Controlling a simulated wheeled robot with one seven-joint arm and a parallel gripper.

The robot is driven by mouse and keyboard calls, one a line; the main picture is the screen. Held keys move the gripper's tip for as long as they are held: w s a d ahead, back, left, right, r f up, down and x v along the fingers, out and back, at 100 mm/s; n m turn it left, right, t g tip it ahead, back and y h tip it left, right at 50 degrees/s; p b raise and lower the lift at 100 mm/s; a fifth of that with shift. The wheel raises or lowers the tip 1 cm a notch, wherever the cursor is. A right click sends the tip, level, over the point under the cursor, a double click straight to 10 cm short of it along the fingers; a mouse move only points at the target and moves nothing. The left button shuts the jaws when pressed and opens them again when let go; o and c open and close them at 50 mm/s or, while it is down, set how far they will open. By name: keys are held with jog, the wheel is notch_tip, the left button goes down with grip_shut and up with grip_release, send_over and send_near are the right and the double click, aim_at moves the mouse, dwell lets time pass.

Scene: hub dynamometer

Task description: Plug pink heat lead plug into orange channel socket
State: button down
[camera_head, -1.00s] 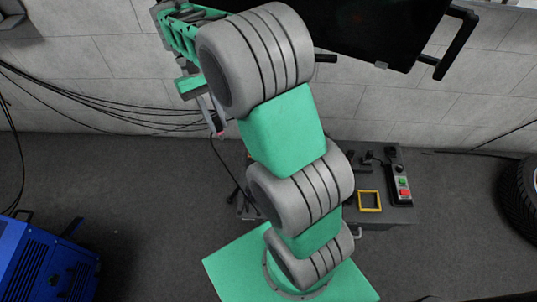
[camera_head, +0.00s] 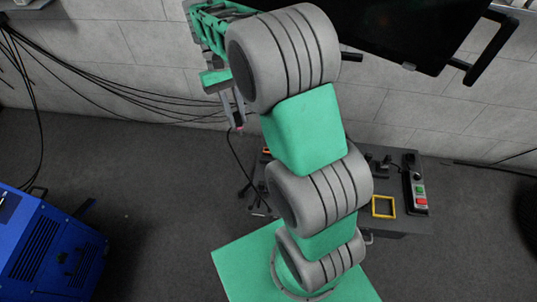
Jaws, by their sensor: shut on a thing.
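My gripper (camera_head: 237,122) is at upper left of centre, beside my arm, with its fingers pointing down. It is shut on the pink heat lead plug (camera_head: 239,129), of which only a small pink bit shows at the fingertips. A dark lead hangs from it down towards the bench unit. The plug is held in the air, apart from the unit. A small orange patch (camera_head: 266,151) shows at the unit's back left edge, beside my arm; it may be the orange channel socket, but my arm hides most of that area.
The dark bench unit (camera_head: 405,222) stands behind my arm, with a yellow square frame (camera_head: 383,213) and a green-and-red button box (camera_head: 420,195). A blue machine (camera_head: 45,250) is at lower left. Black cables (camera_head: 110,85) run along the wall. A dark screen (camera_head: 400,30) hangs at the top.

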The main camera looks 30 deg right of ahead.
jog(key=w+d+f+b, duration=0.1)
jog(key=f+b, duration=0.4)
jog(key=f, duration=0.7)
jog(key=w+d+f+b, duration=0.2)
jog(key=w+f+b, duration=0.2)
jog(key=f, duration=0.9)
jog(key=shift+d+b, duration=0.3)
jog(key=shift+b, duration=0.1)
dwell(1.0)
jog(key=s+d+p, duration=0.3)
jog(key=d+p, duration=0.1)
jog(key=d, duration=0.1)
jog(key=shift+s, duration=0.25)
dwell(0.5)
